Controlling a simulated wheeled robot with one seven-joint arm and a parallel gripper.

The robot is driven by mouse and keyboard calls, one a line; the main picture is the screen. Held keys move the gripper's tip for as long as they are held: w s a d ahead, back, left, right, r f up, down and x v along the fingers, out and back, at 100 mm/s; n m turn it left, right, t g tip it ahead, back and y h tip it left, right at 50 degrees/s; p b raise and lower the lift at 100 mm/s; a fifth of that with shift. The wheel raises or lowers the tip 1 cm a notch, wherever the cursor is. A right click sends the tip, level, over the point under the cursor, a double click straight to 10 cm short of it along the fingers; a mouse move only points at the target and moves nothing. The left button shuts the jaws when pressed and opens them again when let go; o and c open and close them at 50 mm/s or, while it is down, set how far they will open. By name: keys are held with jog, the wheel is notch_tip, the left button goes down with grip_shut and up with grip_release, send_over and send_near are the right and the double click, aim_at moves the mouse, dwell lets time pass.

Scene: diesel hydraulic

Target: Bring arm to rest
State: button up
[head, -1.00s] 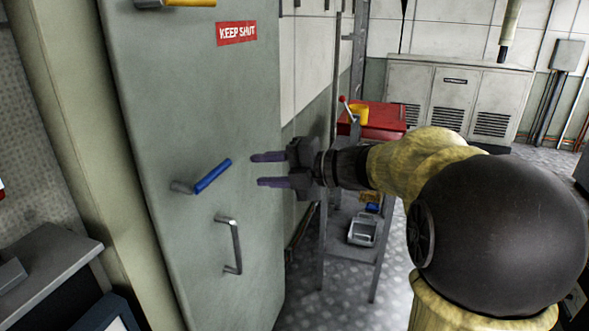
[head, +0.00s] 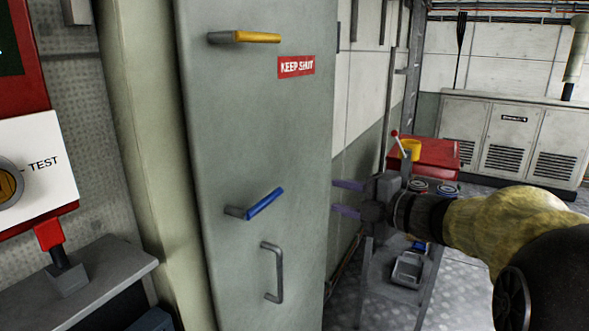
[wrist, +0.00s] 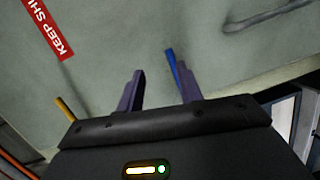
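My gripper (head: 346,198) is in the head view, to the right of the grey door (head: 228,130). Its two purple fingers are apart with nothing between them, and they point left. In the wrist view, the fingers (wrist: 158,92) are also spread and empty, facing the door. The blue-gripped handle (head: 264,203) sits on the door to the left of the fingers, apart from them in the head view. In the wrist view the blue handle (wrist: 172,66) shows beside the right finger; I cannot tell the gap there.
The door also carries a yellow-gripped handle (head: 250,37), a grey pull handle (head: 278,272) and a KEEP SHUT sign (head: 296,67). A red box (head: 436,158) on a stand is behind my arm. A grey ledge (head: 90,275) and TEST panel (head: 40,165) are at left.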

jog(key=d+f+m+h, duration=0.3)
jog(key=f+m+h, duration=0.3)
jog(key=f+m, duration=0.25)
jog(key=d+f+m+h, duration=0.3)
jog(key=f+m+h, duration=0.2)
jog(key=f+m, duration=0.3)
jog(key=s+a+f+m+g, duration=0.2)
jog(key=s+f+m+g, duration=0.3)
jog(key=s, duration=0.4)
jog(key=s+a+f+m+g, duration=0.2)
jog(key=s+f+m+g, duration=0.2)
jog(key=s+f, duration=0.45)
notch_tip(320, 180, up, 17)
jog(key=p, duration=1.6)
jog(key=shift+s+h, duration=0.2)
jog(key=shift+h, duration=0.2)
